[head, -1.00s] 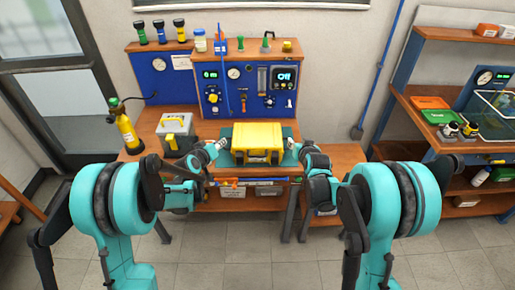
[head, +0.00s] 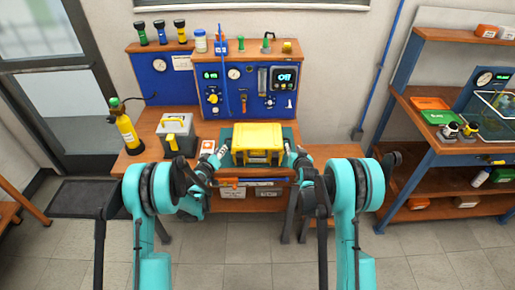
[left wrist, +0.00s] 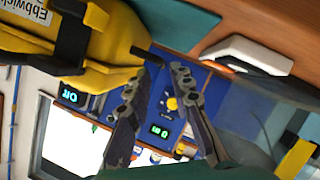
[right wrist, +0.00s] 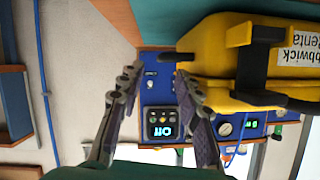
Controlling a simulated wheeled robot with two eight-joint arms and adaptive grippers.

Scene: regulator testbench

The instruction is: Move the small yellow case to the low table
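The small yellow case (head: 257,143) lies on a green mat (head: 228,158) on the wooden workbench (head: 150,150). My left gripper (head: 213,153) is at the case's left side, and my right gripper (head: 294,153) is at its right side. In the left wrist view the fingers (left wrist: 160,76) are apart and empty, with the case (left wrist: 110,45) beside them. In the right wrist view the fingers (right wrist: 157,78) are also apart and empty, with the case (right wrist: 215,55) beside them. A low wooden surface (head: 337,153) adjoins the bench at right; I cannot tell if it is the low table.
A grey case with a yellow handle (head: 177,134) and a yellow bottle (head: 125,128) stand left of the mat. A blue gauge panel (head: 247,88) stands behind. Shelving (head: 450,150) with bins and bottles is at right. Another wooden table edge (head: 20,195) shows at far left.

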